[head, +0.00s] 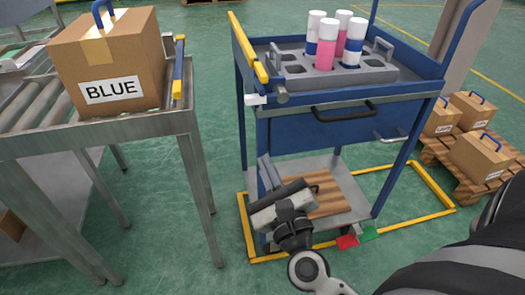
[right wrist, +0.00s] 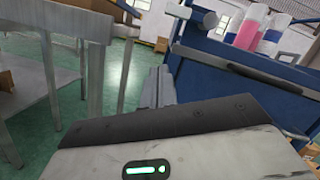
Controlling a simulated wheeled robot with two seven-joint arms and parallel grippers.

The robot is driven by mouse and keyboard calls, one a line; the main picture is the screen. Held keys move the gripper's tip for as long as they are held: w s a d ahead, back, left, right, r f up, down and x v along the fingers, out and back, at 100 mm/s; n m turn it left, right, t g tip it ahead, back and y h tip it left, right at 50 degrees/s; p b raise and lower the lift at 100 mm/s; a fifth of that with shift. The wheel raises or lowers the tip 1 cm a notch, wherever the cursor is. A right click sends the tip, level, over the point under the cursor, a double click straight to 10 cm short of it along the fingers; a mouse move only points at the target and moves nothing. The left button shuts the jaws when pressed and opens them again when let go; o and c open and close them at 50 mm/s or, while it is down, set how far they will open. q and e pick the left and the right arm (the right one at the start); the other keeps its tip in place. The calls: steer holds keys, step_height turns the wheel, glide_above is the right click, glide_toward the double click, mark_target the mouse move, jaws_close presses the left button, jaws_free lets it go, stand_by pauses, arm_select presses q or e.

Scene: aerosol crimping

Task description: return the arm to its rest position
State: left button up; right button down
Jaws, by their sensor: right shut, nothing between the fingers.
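My right gripper (head: 268,172) is in front of the blue cart (head: 335,137), at the height of its lower part, with its fingers pointing up and away from me. The fingers are together and hold nothing. They also show in the right wrist view (right wrist: 158,88), close to the cart's blue front. I cannot tell whether they touch the cart. My left gripper is in neither view.
The cart's top holds a grey tray (head: 325,82) with several pink and blue cans. A cardboard box labelled BLUE (head: 112,60) stands on a roller conveyor (head: 30,103) at left. Boxes sit on a pallet (head: 445,165) at right. Green floor is clear between conveyor and cart.

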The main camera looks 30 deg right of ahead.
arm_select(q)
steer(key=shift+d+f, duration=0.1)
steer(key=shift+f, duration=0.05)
arm_select(e)
steer(key=shift+s+a+f, duration=0.15)
steer(key=shift+s+a, duration=0.05)
steer(key=shift+s, duration=0.45)
